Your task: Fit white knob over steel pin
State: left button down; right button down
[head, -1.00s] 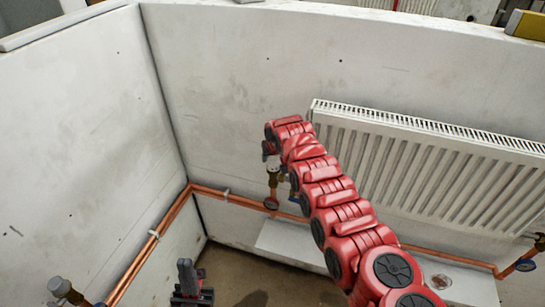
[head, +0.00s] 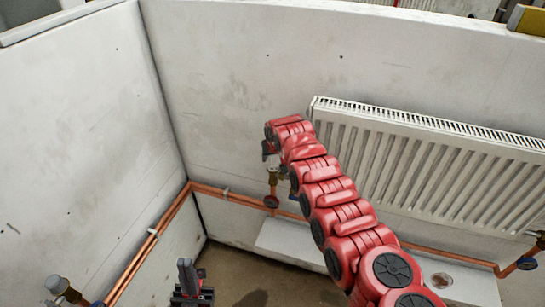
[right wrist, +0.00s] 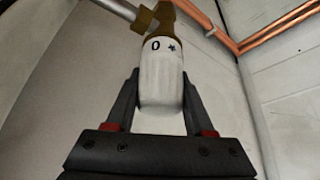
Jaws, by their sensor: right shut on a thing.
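My right gripper (right wrist: 160,95) is shut on the white knob (right wrist: 162,72), which has a 0 and a star mark near its far end. The knob's far end is at the brass valve body (right wrist: 165,18) in the right wrist view and appears to meet it. The steel pin is hidden, so I cannot tell how far the knob sits over it. In the head view the red right arm covers much of this; the knob shows small (head: 273,160) above the brass valve. My left gripper (head: 191,277) is low in the head view, away from the valve; its finger gap is unclear.
A white radiator (head: 430,170) hangs on the back wall, right of the valve. Copper pipes (head: 240,199) run along both walls near the corner. Another valve (head: 62,287) is at the lower left. A white ledge (head: 290,243) lies below the radiator.

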grip_release()
dwell(0.5)
jog(key=shift+r, duration=0.1)
jog(key=shift+r+p, duration=0.8)
jog(key=shift+r, duration=0.75)
jog(key=shift+r+p, duration=0.3)
jog(key=shift+r, duration=2.45)
